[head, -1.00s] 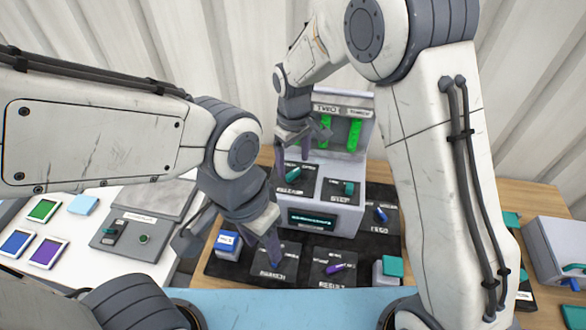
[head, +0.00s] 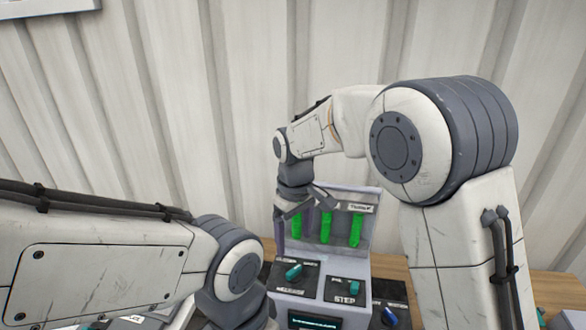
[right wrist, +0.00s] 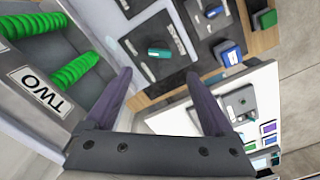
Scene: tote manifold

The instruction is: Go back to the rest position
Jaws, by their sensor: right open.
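My right gripper (head: 300,212) is open and empty in the head view. It hangs in front of the upper left part of a grey console (head: 352,268) with upright green coils (head: 326,228). In the right wrist view its two purple fingers (right wrist: 159,74) are spread with nothing between them. The green coils (right wrist: 75,70) and a "TWO" label (right wrist: 40,92) lie to their left there. My left arm comes in at the lower left of the head view; its gripper is below the picture edge.
The console front has a teal knob (head: 293,272) and another above "STEP" (head: 352,287). A blue knob (head: 389,316) is at its right. In the right wrist view a white table (right wrist: 268,95) holds a grey switch box (right wrist: 236,104) and coloured tiles. A ribbed wall (head: 250,90) stands behind.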

